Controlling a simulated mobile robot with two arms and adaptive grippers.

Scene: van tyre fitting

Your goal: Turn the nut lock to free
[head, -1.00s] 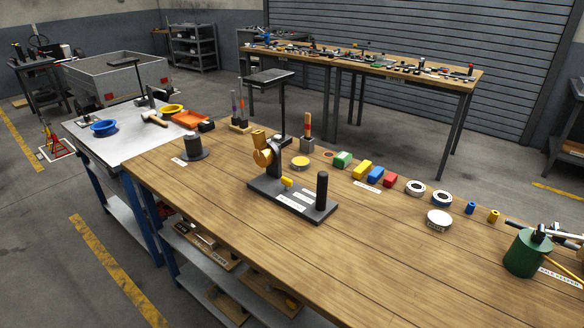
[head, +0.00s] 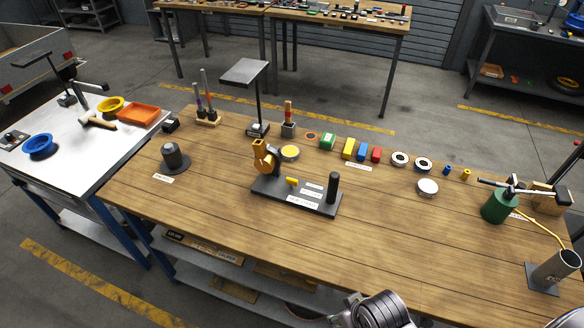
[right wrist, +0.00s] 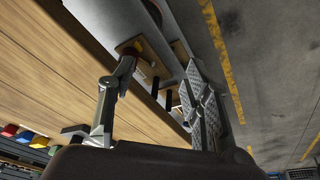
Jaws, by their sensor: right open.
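The fixture that looks like the nut lock is a dark base plate (head: 265,187) on the wooden bench, with a gold nut-like part (head: 264,158) on a post at its left. A small yellow lever (head: 292,181) sits low on the plate, beside white labels too small to read. A black upright handle (head: 332,187) stands at its right end. My right gripper (right wrist: 160,108) is open and empty in the right wrist view, near the bench's front edge and apart from the fixture. My left gripper is not in view.
The wooden bench (head: 220,220) is clear in front of the fixture. A dark stepped cylinder (head: 175,158) stands to its left. Coloured blocks and rings line the back. A green canister (head: 497,207) and a grey tube (head: 556,270) stand at the right.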

